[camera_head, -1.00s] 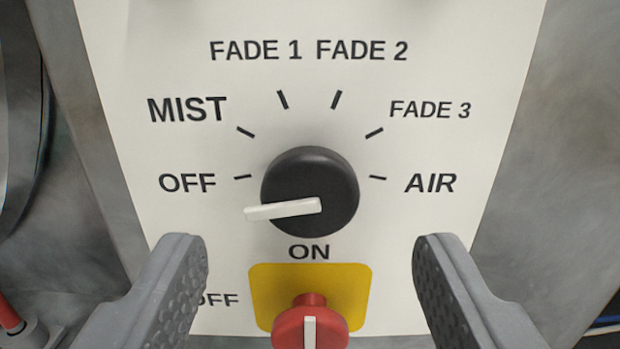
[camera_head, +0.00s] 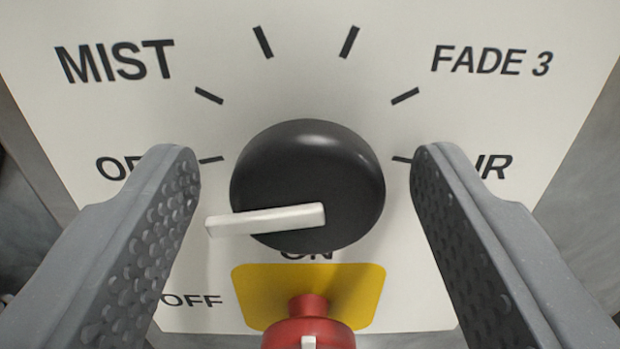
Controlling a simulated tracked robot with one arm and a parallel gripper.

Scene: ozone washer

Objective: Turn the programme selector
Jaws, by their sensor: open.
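The programme selector (camera_head: 310,170) is a round black knob with a white pointer bar (camera_head: 265,219), on a white panel. The pointer extends to the left, tilted slightly down, on the OFF side and a little below the OFF tick. My gripper (camera_head: 305,165) is open, with one grey studded finger on each side of the knob. A gap shows between each finger and the knob. The left finger covers part of the OFF label and the right finger part of the AIR label. MIST (camera_head: 115,62) and FADE 3 (camera_head: 491,60) are readable.
A red switch (camera_head: 308,328) on a yellow plate (camera_head: 360,290) sits just below the knob, between the fingers, with ON above and OFF at its left. The white panel (camera_head: 310,90) is bare above the knob apart from tick marks and labels.

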